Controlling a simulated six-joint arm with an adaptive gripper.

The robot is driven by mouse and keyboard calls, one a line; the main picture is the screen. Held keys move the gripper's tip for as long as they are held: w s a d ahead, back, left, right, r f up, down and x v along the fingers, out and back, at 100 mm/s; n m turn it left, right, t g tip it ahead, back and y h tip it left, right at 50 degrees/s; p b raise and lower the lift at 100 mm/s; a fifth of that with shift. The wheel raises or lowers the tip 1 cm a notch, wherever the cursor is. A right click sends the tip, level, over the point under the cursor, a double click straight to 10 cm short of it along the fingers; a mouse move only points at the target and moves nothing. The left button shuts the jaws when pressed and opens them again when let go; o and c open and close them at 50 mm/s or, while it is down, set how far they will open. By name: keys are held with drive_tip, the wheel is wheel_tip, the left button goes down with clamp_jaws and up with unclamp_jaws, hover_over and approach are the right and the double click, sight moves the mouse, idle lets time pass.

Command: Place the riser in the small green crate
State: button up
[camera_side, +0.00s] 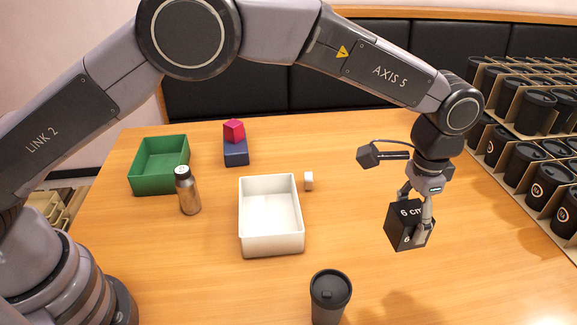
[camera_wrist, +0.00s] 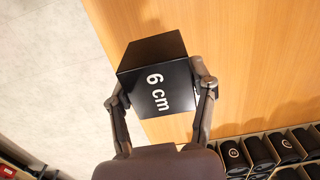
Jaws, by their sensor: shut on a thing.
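The riser is a black block marked "6 cm" (camera_side: 404,232), held up above the right part of the table in the side view. It also shows large in the wrist view (camera_wrist: 154,62). My gripper (camera_side: 414,222) is shut on it, with one finger on each side; the fingers also show in the wrist view (camera_wrist: 158,92). The small green crate (camera_side: 146,186) stands open at the left back of the table, far from my gripper. Its inside looks empty, though part of its floor is hidden by the near wall and the bottle.
A steel bottle (camera_side: 190,196) stands just right of the green crate. A white crate (camera_side: 272,245) sits mid-table. A magenta cube (camera_side: 234,130) rests on a blue block (camera_side: 236,153). Racked cups (camera_side: 535,112) line the right.

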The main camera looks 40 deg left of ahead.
drive_tip(key=w+a+n, duration=0.1)
drive_tip(key=w+a, duration=0.1)
drive_tip(key=a, duration=0.3)
drive_tip(key=w+a+n, duration=0.1)
drive_tip(key=w+a, duration=0.1)
drive_tip(key=a, duration=0.3)
drive_tip(key=w+a+n, duration=0.1)
drive_tip(key=w+a, duration=0.2)
drive_tip(key=a, duration=0.2)
drive_tip(key=shift+a+n, duration=0.2)
drive_tip(key=shift+n, duration=0.1)
drive_tip(key=s+a+n, duration=0.2)
drive_tip(key=a+n, duration=0.5)
drive_tip(key=a, duration=2)
drive_tip(key=s+a+n, duration=0.7)
drive_tip(key=s+a, duration=1.1)
approach(162, 163)
drive_tip(key=s+d, duration=0.1)
drive_tip(key=d+f, duration=0.1)
drive_tip(key=d, duration=0.1)
drive_tip(key=s+d, duration=0.1)
drive_tip(key=shift+s+d+f, duration=0.25)
drive_tip(key=shift+s+d, duration=0.05)
drive_tip(key=shift+d, duration=0.1)
drive_tip(key=shift+w+a+f, duration=0.1)
drive_tip(key=shift+w+f, duration=0.05)
drive_tip(key=shift+f, duration=0.05)
drive_tip(key=shift+w+f, duration=0.1)
drive_tip(key=shift+f, duration=1.5)
drive_tip(key=shift+f, duration=0.1)
